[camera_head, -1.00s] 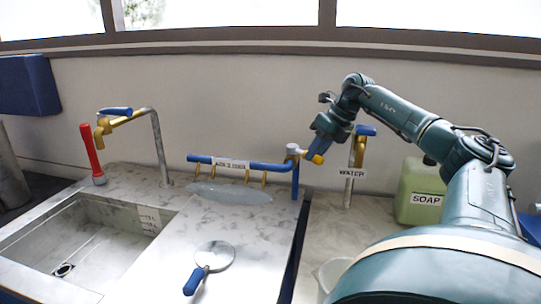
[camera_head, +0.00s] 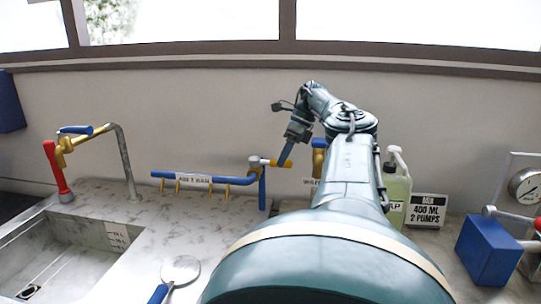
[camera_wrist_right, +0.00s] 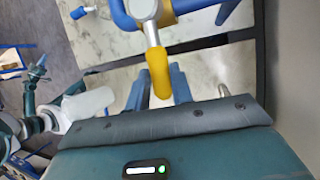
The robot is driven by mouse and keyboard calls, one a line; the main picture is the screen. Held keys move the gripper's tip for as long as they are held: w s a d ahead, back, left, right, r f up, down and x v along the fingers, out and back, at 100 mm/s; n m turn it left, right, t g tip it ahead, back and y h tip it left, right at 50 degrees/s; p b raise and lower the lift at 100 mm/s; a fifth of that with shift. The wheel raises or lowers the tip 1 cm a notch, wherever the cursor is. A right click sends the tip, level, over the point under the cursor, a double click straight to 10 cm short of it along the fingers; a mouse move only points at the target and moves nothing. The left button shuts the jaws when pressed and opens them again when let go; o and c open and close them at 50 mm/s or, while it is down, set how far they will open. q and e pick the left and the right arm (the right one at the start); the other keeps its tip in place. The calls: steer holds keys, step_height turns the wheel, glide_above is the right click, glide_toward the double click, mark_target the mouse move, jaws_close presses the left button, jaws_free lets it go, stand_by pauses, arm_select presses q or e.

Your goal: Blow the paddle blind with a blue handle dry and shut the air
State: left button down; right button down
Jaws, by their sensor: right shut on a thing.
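The paddle blind (camera_head: 181,270) is a round pale disc with a blue handle (camera_head: 158,294). It lies on the counter at the bottom of the head view, the handle cut off by the edge; I cannot tell whether it is wet. Behind it, the blue air bar (camera_head: 210,180) with brass nozzles and a label ends at a valve with a yellow-tipped lever (camera_head: 272,162). My right gripper (camera_head: 285,163) is shut on this lever. In the right wrist view the yellow grip (camera_wrist_right: 160,72) sits between its blue fingers. My left gripper is not in view.
A water tap (camera_head: 319,158) stands just right of my gripper. A soap bottle (camera_head: 397,188), a sign (camera_head: 427,211) and a blue box (camera_head: 488,250) are at right.

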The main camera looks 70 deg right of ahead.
stand_by(0.5)
steer(key=c, duration=1.2)
jaws_free()
steer(key=shift+d, duration=0.1)
